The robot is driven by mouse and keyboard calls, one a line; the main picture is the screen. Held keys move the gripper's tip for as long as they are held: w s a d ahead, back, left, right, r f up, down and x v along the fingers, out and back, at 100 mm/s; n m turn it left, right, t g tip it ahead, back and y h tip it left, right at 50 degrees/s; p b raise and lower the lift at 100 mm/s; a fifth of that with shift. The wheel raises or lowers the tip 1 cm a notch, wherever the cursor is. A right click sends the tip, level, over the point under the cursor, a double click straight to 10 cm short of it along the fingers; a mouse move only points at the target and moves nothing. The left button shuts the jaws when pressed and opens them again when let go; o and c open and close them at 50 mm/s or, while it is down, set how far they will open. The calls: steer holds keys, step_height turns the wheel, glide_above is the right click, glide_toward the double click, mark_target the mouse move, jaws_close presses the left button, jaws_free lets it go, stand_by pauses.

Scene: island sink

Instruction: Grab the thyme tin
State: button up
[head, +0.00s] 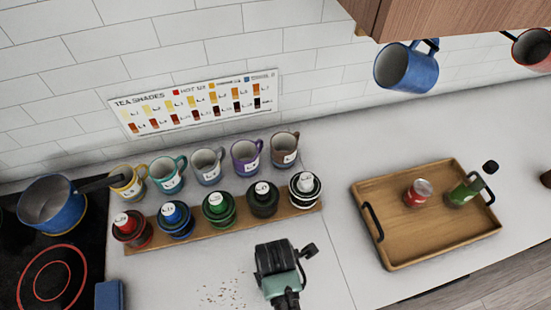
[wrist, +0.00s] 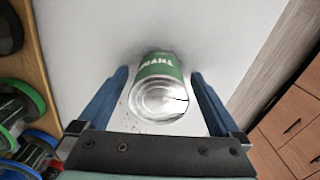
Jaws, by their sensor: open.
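The thyme tin (wrist: 159,85) has a green label with white lettering and a silver metal end. In the wrist view it is on the pale counter, between the two blue fingers of my gripper (wrist: 158,76). The fingers are open, with a gap on either side of the tin. In the head view my gripper (head: 277,259) is over the counter in front of the wooden rack, and the tin is hidden behind it.
A wooden rack (head: 240,224) holds several jars, with mugs behind it. A wooden tray (head: 425,247) with a red can (head: 417,192) and a green bottle (head: 464,189) is at right. A blue pot (head: 50,205) is on the hob. Drawers (wrist: 290,125) lie beyond the counter edge.

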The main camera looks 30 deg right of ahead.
steer(key=c, duration=1.5)
